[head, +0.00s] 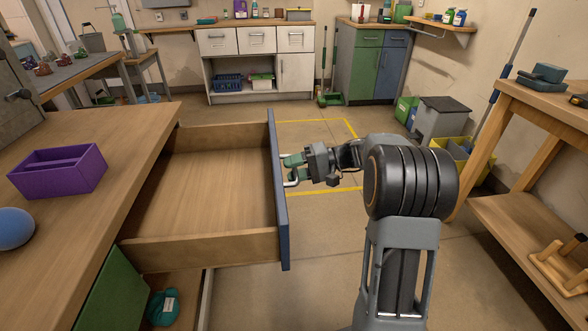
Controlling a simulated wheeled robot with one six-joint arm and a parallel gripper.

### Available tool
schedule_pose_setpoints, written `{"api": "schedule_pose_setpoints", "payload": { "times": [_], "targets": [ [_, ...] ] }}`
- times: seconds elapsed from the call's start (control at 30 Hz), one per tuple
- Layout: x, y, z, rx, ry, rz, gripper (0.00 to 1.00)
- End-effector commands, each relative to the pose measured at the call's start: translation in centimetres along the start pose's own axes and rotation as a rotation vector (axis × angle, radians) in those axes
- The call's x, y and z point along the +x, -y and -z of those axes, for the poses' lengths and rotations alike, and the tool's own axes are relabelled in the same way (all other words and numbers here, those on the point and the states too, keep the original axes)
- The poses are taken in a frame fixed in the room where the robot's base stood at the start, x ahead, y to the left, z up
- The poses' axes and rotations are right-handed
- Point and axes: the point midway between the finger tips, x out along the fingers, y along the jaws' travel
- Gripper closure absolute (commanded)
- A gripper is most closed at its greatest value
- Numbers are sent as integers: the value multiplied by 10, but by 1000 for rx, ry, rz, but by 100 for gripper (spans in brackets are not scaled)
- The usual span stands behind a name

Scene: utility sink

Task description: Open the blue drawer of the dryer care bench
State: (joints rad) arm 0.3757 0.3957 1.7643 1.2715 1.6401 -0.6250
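The blue-fronted drawer (279,190) of the wooden bench stands pulled far out to the right, and its wooden inside is bare. A pale bar handle (290,183) sits on the outer face of the blue front, partly hidden by my fingers. My gripper (292,168), with green fingertips, is at this handle, reaching in from the right. The fingers look to be around or against the bar. I cannot tell whether they are closed on it.
A purple divided box (58,171) and a blue ball (14,229) sit on the bench top (120,135). A green door (112,287) and a teal item (162,307) are below the drawer. A wooden workbench (540,110) stands at right. Floor behind my gripper is clear.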

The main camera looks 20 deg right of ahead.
Motion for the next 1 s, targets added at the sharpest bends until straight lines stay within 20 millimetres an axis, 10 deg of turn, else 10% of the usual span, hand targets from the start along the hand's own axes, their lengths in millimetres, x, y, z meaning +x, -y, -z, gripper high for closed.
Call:
{"api": "schedule_pose_setpoints", "payload": {
  "times": [1.0],
  "targets": [
    [-134,0,0,1,0,0,60]
  ]
}}
